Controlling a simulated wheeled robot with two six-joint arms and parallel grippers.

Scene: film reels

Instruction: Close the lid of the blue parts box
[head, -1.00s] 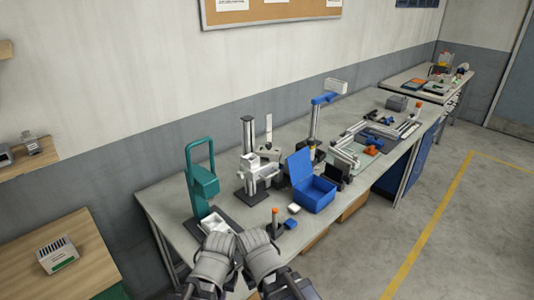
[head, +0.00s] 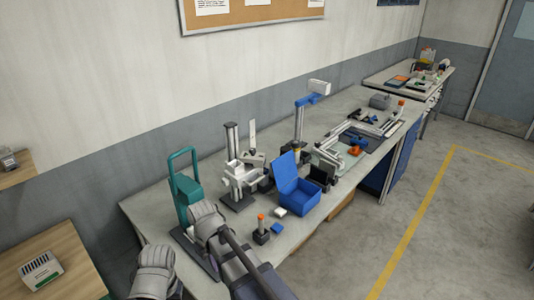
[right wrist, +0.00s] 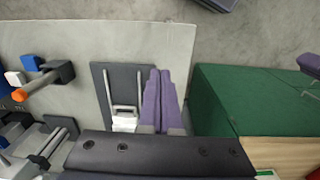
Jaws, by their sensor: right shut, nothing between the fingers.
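The blue parts box (head: 300,208) stands on the long grey bench, with its lid (head: 286,172) open and raised at the back. My right gripper (head: 207,222) is in front of the green-handled press, to the left of the box and well apart from it. In the right wrist view its purple fingers (right wrist: 160,74) are together and empty, over the dark base plate. My left arm's end (head: 156,268) is at the lower left, off the bench's near side, and its fingers are hidden.
A green-handled press (head: 187,186) and a grey column stand (head: 236,170) are left of the box. An orange-topped post (head: 261,229), a white block (head: 280,212) and a blue piece (head: 277,229) lie between box and gripper. A black part (head: 321,177) stands close right of the box.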

